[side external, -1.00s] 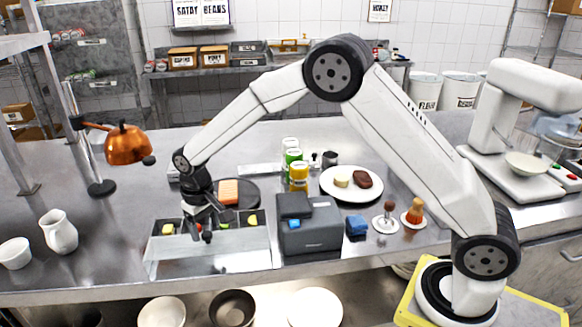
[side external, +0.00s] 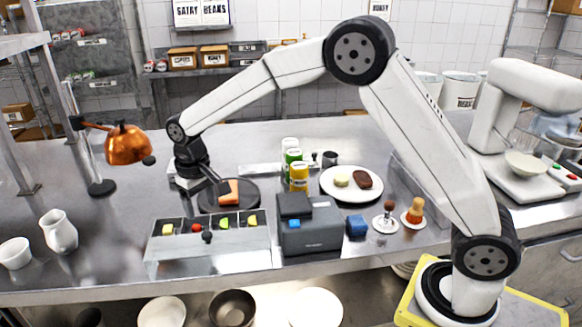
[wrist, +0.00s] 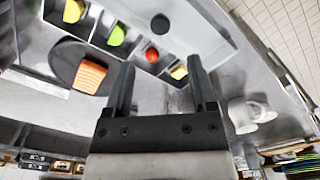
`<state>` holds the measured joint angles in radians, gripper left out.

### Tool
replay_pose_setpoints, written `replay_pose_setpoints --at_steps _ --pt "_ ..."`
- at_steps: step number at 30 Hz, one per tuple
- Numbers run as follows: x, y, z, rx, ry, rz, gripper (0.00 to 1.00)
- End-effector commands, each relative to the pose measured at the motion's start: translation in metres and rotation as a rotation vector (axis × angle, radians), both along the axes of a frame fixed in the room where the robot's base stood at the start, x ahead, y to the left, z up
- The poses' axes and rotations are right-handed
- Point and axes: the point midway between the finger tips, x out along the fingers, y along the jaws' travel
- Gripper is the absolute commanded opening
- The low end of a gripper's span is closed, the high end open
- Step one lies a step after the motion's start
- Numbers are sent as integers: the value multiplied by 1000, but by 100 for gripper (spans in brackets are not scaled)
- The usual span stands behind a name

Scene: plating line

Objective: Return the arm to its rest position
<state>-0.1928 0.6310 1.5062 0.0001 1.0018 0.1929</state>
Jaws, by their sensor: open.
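My gripper (side external: 214,182) is raised above the back of the bench, near the dark round plate at the left-middle. In the wrist view my gripper (wrist: 162,75) has its two fingers spread apart with nothing between them. The arm reaches left from its base at the right, its elbow high. The orange piece (side external: 229,192) lies on the dark plate (side external: 208,204), partly covered by my gripper in the side view; it also shows in the wrist view (wrist: 90,77).
A grey compartment tray (side external: 210,257) holds small yellow, red and green pieces. A dark grey box machine (side external: 310,234), bottles (side external: 299,177) and a white plate (side external: 352,194) stand right of it. A copper lamp (side external: 127,145) and white jug (side external: 59,231) are left.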

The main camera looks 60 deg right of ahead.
Motion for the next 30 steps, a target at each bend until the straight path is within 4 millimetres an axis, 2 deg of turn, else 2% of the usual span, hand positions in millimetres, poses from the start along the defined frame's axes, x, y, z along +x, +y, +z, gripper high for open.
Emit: replay_pose_setpoints --at_steps 5,11,20,30 --pt "-7 -6 1 2 -9 -1 72" --pt "-28 -21 1 6 -35 -2 72" --pt "-82 -53 -3 10 -96 -2 72" --pt "-155 -82 -14 8 -168 -2 72"
